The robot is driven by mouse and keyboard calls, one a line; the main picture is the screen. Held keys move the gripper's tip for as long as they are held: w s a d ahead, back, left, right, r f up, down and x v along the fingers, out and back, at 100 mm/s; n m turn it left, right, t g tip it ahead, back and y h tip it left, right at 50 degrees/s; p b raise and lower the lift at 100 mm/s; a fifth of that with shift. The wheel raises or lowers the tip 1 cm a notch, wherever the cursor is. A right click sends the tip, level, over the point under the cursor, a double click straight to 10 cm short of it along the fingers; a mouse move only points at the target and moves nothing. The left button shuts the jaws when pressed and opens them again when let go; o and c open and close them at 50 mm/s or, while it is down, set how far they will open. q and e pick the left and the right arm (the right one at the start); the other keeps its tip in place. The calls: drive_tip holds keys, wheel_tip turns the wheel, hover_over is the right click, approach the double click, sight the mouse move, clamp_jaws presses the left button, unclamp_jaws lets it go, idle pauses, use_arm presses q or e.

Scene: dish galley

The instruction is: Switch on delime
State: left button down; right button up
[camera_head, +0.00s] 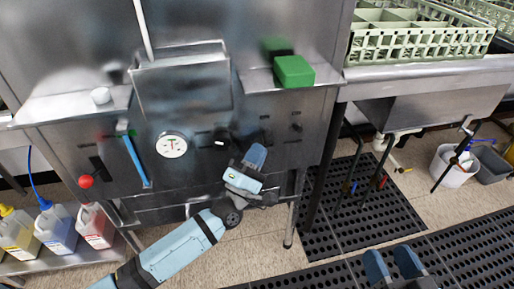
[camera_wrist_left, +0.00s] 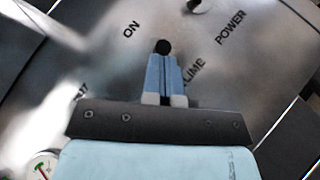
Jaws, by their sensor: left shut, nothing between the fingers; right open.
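The steel machine's front panel (camera_head: 90,150) carries the switches. In the left wrist view a dark round switch tip (camera_wrist_left: 163,47) shows right at my left fingertips, beside a partly covered label ending in "LIME" (camera_wrist_left: 194,71). An "ON" label (camera_wrist_left: 131,30) is up and left of it. My left gripper (camera_wrist_left: 164,60) is shut and empty, pointing at the panel; it also shows in the head view (camera_head: 256,155). I cannot tell whether the fingertips touch the switch. My right gripper (camera_head: 393,264) is open and empty, low over the floor, away from the panel.
A second switch (camera_head: 297,127) sits to the right, near the "POWER" label (camera_wrist_left: 230,27). A round gauge (camera_head: 172,145), a blue handle (camera_head: 136,160) and a red knob (camera_head: 86,182) are to the left. A green block (camera_head: 293,71) rests on the ledge above.

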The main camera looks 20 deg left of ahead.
wheel_tip(320, 180, up, 6)
drive_tip(key=f+t+p, duration=0.1)
drive_tip(key=t+p, duration=0.1)
drive_tip(key=p, duration=0.3)
use_arm(q)
drive_tip(key=n+g+y+p, duration=0.1)
drive_tip(key=n+p, duration=0.1)
drive_tip(key=r+n+g+y+p, duration=0.1)
drive_tip(key=p, duration=0.2)
drive_tip(key=r+n+g+y+p, duration=0.1)
drive_tip(key=n+p, duration=0.1)
drive_tip(key=shift+s+d+r+n+y+p, duration=0.1)
drive_tip(key=shift+s+d+n+y+p, duration=0.2)
drive_tip(key=shift+s+y+p, duration=0.1)
use_arm(e)
drive_tip(key=s+d+f+g+h, duration=0.1)
drive_tip(key=d+f+g+h, duration=0.1)
drive_tip(key=f, duration=0.3)
drive_tip(key=s+d+f+m+g+h, duration=0.1)
drive_tip(key=d+f+g+h, duration=0.1)
drive_tip(key=d+f+g, duration=0.1)
drive_tip(key=shift+s+d+f+h, duration=0.3)
drive_tip(key=shift+f+h, duration=0.1)
drive_tip(key=shift+f, duration=0.45)
use_arm(q)
drive_tip(key=shift+s, duration=0.15)
use_arm(e)
drive_tip(key=shift+s, duration=0.1)
